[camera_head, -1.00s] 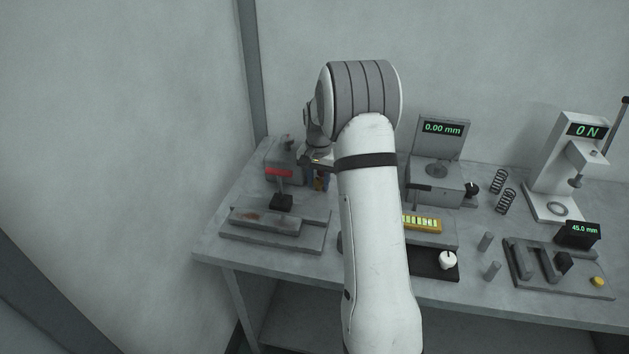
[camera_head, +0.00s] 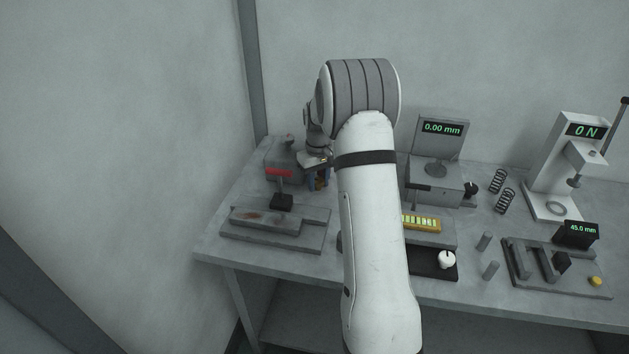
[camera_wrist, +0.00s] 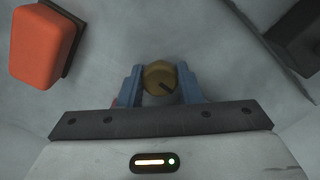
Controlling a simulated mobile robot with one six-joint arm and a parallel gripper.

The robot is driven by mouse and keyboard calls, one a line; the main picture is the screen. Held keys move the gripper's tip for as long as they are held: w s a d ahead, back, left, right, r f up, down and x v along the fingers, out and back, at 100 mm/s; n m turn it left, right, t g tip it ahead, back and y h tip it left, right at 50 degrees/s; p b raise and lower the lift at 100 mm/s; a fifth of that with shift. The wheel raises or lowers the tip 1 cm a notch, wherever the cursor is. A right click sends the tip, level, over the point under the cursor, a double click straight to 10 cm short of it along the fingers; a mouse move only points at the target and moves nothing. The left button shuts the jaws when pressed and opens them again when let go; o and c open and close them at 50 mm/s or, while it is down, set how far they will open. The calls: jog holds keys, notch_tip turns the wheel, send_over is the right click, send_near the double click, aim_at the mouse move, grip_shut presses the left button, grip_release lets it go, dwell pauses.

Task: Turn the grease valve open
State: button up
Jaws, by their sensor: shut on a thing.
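The grease valve appears to be a small round brass knob (camera_wrist: 158,76) with a dark pointer mark. In the wrist view it sits between the two blue fingers of my gripper (camera_wrist: 159,84), which are shut on its sides. The pointer mark slants toward the lower right there. In the head view my gripper (camera_head: 319,178) is at the back left of the bench, just right of a grey box, and the brass knob (camera_head: 320,184) shows only in part between the fingers.
A red block (camera_wrist: 43,42) lies close to my gripper's left in the wrist view. On the grey bench (camera_head: 212,238), a rusty-topped plate (camera_head: 265,219) stands in front. A gauge reading 0.00 mm (camera_head: 441,128) and a press reading 0 N (camera_head: 586,131) stand to the right.

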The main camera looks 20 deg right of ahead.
aim_at(318, 180)
jog(key=shift+w+r+n, duration=0.1)
jog(key=shift+w+n, duration=0.1)
jog(key=shift+n, duration=0.3)
jog(key=o, duration=1)
jog(key=shift+c, duration=0.2)
notch_tip(318, 180, up, 8)
jog(key=shift+f, duration=0.2)
jog(key=shift+s, duration=0.1)
